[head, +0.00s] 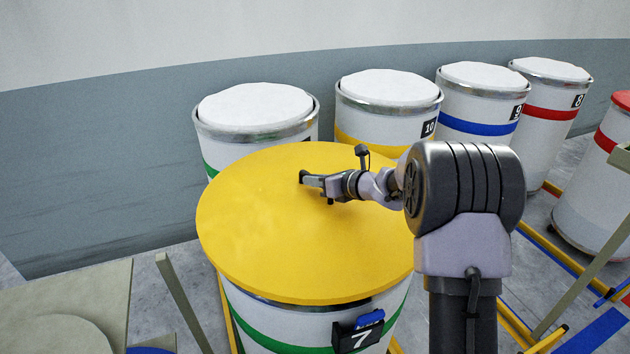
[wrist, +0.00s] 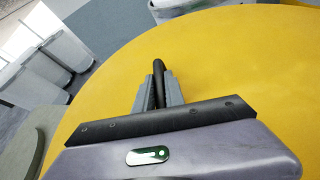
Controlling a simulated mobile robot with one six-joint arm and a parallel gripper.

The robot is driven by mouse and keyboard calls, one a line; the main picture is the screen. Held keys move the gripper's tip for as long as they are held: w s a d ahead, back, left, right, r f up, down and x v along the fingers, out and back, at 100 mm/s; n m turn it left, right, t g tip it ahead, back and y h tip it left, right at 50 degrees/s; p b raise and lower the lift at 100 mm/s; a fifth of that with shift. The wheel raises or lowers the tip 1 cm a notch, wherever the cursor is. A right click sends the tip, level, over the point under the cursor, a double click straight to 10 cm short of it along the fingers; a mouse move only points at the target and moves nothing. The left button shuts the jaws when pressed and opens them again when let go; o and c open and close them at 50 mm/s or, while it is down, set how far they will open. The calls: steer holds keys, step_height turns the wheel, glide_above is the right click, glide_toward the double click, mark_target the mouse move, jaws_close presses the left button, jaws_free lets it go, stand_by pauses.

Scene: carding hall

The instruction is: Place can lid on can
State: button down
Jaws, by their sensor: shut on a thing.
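The can lid (head: 265,225) is a large round yellow disc. It lies over the top of the white can numbered 7 (head: 290,325), which has a green band. The lid overhangs the can's rim; I cannot tell whether it rests on it all round. My gripper (head: 305,178) is at the lid's middle, shut on its dark handle. In the wrist view the handle (wrist: 158,68) stands between the two grey fingers (wrist: 157,92), with the yellow lid (wrist: 230,70) spread beneath. Most of the can's rim is hidden under the lid.
Several white cans filled to the top stand behind, one with a green band (head: 255,110), then number 10 (head: 388,100), 9 (head: 482,95) and 8 (head: 550,85). A red-lidded can (head: 605,160) is at right. A beige surface (head: 65,305) is at lower left. A grey wall (head: 110,150) runs behind.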

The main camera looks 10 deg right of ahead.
steer(key=shift+f+b, duration=0.4)
steer(key=shift+b, duration=0.15)
steer(key=c, duration=1.4)
jaws_free()
